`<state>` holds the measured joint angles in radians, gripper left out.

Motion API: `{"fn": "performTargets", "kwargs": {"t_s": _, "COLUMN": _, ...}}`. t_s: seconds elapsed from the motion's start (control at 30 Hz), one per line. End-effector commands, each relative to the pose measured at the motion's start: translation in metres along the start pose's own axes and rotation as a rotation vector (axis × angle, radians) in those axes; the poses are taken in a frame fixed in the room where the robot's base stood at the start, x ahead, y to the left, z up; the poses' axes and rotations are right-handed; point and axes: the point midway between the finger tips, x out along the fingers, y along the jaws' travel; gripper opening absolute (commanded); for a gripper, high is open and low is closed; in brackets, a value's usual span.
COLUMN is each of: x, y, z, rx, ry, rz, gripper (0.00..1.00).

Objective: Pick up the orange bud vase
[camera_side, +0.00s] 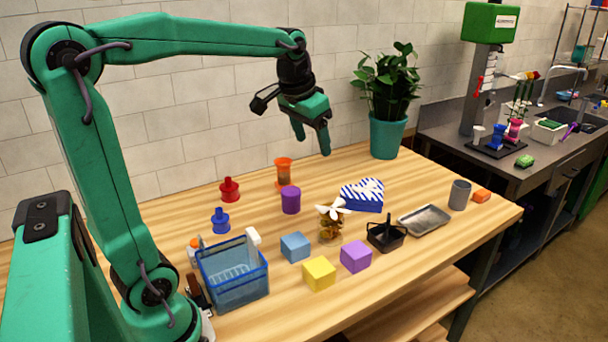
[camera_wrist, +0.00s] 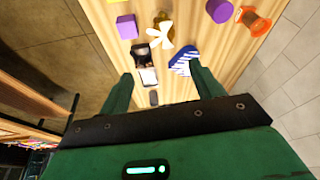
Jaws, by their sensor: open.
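The orange bud vase (camera_side: 283,172) stands upright near the back of the wooden table, with a flared rim and a darker, see-through-looking middle. It also shows in the wrist view at the upper right (camera_wrist: 257,22). My gripper (camera_side: 312,143) is open and empty, pointing down in the air above the back of the table, to the right of the vase in the side view. In the wrist view the fingers of my gripper (camera_wrist: 161,70) are spread apart, with the vase outside them to the right.
A purple cup (camera_side: 290,200) stands close in front of the vase. A red vase (camera_side: 229,189) and a blue vase (camera_side: 221,220) are to its left. A striped heart box (camera_side: 362,195), a white-bladed propeller-like item (camera_side: 332,208) and a potted plant (camera_side: 387,135) are to its right.

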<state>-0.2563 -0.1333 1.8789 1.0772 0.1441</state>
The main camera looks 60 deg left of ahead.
Motion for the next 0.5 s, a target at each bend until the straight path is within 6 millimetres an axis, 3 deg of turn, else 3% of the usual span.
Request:
{"fn": "performTargets", "kwargs": {"t_s": 0.2, "x": 0.021, "y": -0.038, "z": -0.04, "rx": -0.032, "ry": -0.053, "rz": -0.013, "gripper": 0.65}}
{"fn": "performTargets", "kwargs": {"t_s": 0.5, "x": 0.06, "y": -0.097, "z": -0.08, "rx": -0.071, "ry": -0.121, "rz": -0.021, "gripper": 0.65}}
